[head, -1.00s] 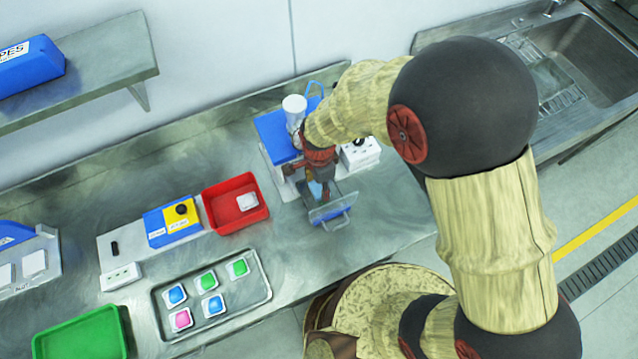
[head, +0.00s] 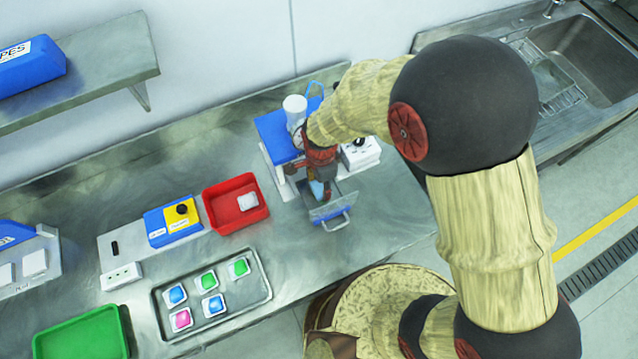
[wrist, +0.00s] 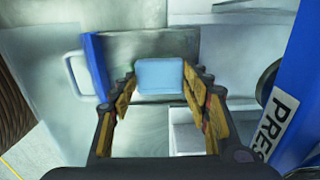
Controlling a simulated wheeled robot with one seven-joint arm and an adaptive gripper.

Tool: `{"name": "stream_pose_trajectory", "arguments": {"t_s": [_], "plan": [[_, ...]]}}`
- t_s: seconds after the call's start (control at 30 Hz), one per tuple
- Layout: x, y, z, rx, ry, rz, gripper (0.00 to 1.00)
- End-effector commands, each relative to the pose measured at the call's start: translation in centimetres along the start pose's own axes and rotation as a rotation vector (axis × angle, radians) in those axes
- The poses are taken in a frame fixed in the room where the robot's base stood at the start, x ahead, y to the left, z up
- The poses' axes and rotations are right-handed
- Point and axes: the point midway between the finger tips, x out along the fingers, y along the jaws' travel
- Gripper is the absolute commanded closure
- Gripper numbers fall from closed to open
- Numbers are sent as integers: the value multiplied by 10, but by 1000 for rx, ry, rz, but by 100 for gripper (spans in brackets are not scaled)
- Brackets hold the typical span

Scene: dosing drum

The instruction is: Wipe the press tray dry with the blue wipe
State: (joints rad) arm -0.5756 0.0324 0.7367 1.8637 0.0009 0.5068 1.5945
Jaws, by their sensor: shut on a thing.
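The pale blue wipe (wrist: 160,76) is pinched between the fingertips of my gripper (wrist: 161,84). The press tray (wrist: 125,48) is a grey metal drawer with a blue front and a bar handle, pulled out of the press. The wipe is over the tray's floor; whether it touches the metal I cannot tell. In the head view my gripper (head: 320,184) points down into the tray (head: 344,195), with a bit of the wipe (head: 317,190) showing. The blue and white press (head: 274,130) stands behind, partly hidden by my arm. I cannot make out any wetness.
A red bin (head: 222,188) with a white packet stands left of the press. Farther left are a blue and yellow box (head: 170,226), a metal tray (head: 262,292) of coloured pods and a green tray (head: 82,338). A wipes box (head: 30,66) lies on the shelf.

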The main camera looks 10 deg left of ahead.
Motion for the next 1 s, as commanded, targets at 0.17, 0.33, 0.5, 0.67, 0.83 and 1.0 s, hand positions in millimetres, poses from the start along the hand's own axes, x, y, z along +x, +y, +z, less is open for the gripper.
{"name": "stream_pose_trajectory", "arguments": {"t_s": [0.17,0.33,0.5,0.67,0.83,1.0], "plan": [[2,3,-11,3,1,7,89],[1,3,-16,1,1,6,89],[0,3,-13,0,1,6,89],[0,2,-5,0,0,5,89],[-1,2,5,0,0,4,89],[-2,1,14,-1,0,3,89]]}}
